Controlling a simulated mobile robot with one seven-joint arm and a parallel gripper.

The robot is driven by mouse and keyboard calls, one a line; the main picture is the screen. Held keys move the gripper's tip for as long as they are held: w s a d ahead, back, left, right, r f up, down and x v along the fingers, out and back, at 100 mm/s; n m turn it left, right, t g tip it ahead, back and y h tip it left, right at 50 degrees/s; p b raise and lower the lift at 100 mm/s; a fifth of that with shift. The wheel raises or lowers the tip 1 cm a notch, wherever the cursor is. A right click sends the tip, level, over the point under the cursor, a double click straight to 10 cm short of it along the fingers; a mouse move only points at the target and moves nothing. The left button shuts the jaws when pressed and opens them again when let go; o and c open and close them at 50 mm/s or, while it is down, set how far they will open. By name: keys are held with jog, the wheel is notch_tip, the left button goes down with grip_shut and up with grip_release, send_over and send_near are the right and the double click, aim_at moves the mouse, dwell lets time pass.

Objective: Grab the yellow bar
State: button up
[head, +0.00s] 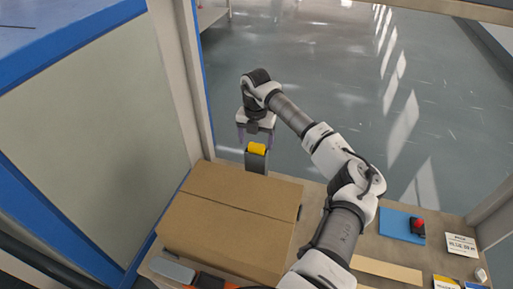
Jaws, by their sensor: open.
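The yellow bar (257,148) is a short yellow piece on top of a grey upright post (256,163) just behind the cardboard box. My gripper (255,139) points down, with its two fingers spread apart above the yellow bar. The fingertips are close to the bar's height, one to either side in the picture. I cannot tell from this single view whether they touch it or how they line up in depth.
A blue mat (401,226) with a red-topped object (418,225) and a label card (461,244) lie at right. A blue-framed panel (90,130) stands at left. The floor beyond is open.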

jog(key=shift+f, duration=1.1)
jog(key=c, duration=1.1)
jog(key=shift+r, duration=0.1)
